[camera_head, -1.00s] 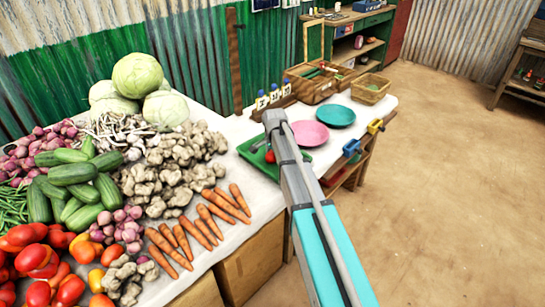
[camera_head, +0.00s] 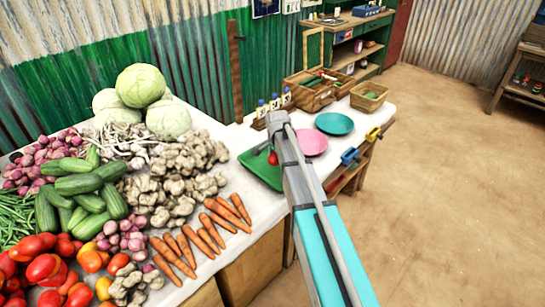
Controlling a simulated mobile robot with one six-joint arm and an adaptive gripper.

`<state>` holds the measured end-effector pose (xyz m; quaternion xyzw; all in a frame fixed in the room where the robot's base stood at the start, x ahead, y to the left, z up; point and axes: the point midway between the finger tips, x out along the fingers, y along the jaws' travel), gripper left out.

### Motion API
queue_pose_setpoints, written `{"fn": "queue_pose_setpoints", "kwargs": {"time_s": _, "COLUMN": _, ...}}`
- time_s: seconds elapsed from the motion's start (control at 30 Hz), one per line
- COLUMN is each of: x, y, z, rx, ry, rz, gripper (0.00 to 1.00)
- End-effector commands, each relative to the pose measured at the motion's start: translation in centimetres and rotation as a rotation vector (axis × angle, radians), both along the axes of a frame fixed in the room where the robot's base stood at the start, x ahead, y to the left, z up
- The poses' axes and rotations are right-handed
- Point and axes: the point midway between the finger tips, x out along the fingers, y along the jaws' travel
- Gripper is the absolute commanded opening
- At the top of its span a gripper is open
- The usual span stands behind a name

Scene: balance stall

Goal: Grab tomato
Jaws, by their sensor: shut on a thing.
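A small red tomato (camera_head: 272,158) shows at the left edge of my arm, over the green tray (camera_head: 252,168) on the white-topped table. My gripper (camera_head: 268,151) is mostly hidden behind my own arm link; only a small dark part shows just above the tomato. It is shut on the tomato. I cannot tell how high the tomato is above the tray. More red tomatoes (camera_head: 42,268) lie heaped at the front left of the table.
A pink plate (camera_head: 313,144), a teal plate (camera_head: 334,124), small bottles (camera_head: 273,103) and baskets (camera_head: 370,97) stand around my arm. Carrots (camera_head: 202,238), ginger and cabbages (camera_head: 140,85) cover the table to the left.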

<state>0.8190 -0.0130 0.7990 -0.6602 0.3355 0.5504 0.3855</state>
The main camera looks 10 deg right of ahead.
Motion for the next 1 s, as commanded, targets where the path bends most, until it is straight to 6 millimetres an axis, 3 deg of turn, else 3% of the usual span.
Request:
{"fn": "queue_pose_setpoints", "kwargs": {"time_s": 0.03, "x": -0.6, "y": -0.3, "z": 1.2, "rx": 0.000, "ry": 0.000, "rz": 0.000, "gripper": 0.24}}
{"fn": "queue_pose_setpoints", "kwargs": {"time_s": 0.4, "x": -3.9, "y": -2.7, "z": 5.4, "rx": 0.000, "ry": 0.000, "rz": -0.002, "gripper": 0.24}}
{"fn": "queue_pose_setpoints", "kwargs": {"time_s": 0.7, "x": -8.3, "y": -6.1, "z": 7.6, "rx": 0.000, "ry": -0.001, "rz": -0.003, "gripper": 0.24}}
{"fn": "queue_pose_setpoints", "kwargs": {"time_s": 1.0, "x": -10.0, "y": -7.6, "z": 8.4, "rx": 0.000, "ry": 0.000, "rz": -0.002, "gripper": 0.24}}
